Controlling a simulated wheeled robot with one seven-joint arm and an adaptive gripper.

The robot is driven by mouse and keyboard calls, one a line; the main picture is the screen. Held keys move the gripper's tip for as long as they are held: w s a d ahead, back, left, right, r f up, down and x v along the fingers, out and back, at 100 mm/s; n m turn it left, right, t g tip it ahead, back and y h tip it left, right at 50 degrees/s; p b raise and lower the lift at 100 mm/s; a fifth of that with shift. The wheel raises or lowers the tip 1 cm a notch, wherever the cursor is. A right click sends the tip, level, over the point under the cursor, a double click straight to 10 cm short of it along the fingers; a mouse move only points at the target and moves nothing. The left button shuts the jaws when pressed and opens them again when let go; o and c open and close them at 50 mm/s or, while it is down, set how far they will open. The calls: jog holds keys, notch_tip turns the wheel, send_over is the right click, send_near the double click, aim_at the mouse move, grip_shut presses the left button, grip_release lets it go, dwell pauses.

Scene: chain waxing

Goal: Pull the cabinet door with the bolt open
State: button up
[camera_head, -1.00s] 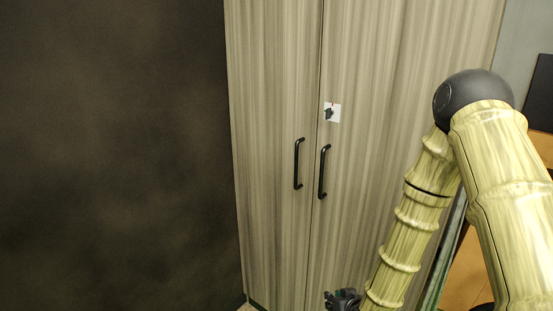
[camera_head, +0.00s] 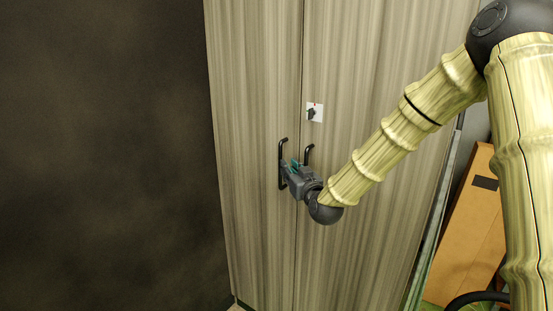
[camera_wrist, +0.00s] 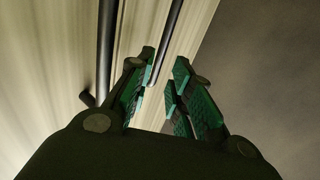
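The tall wood-grain cabinet has a left door (camera_head: 247,90) and a right door (camera_head: 375,90). A small white card (camera_head: 314,112) with a dark shape and a red mark is on the right door near the seam; the shape is too small to identify as a bolt. The left door's black bar handle (camera_head: 282,150) and the right door's handle (camera_head: 308,153) flank the seam. My gripper (camera_head: 288,169) is at the left handle, partly hiding both. In the wrist view my gripper (camera_wrist: 165,75) is open, with the left handle (camera_wrist: 167,40) at the fingertip gap and the right handle (camera_wrist: 105,50) outside.
A dark wall (camera_head: 100,150) stands left of the cabinet.

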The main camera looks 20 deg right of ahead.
jog(key=w+p, duration=0.1)
jog(key=w, duration=0.7)
jog(key=shift+w+a+p, duration=0.25)
jog(key=shift+a+p, duration=0.1)
jog(key=shift+p, duration=0.05)
grip_shut()
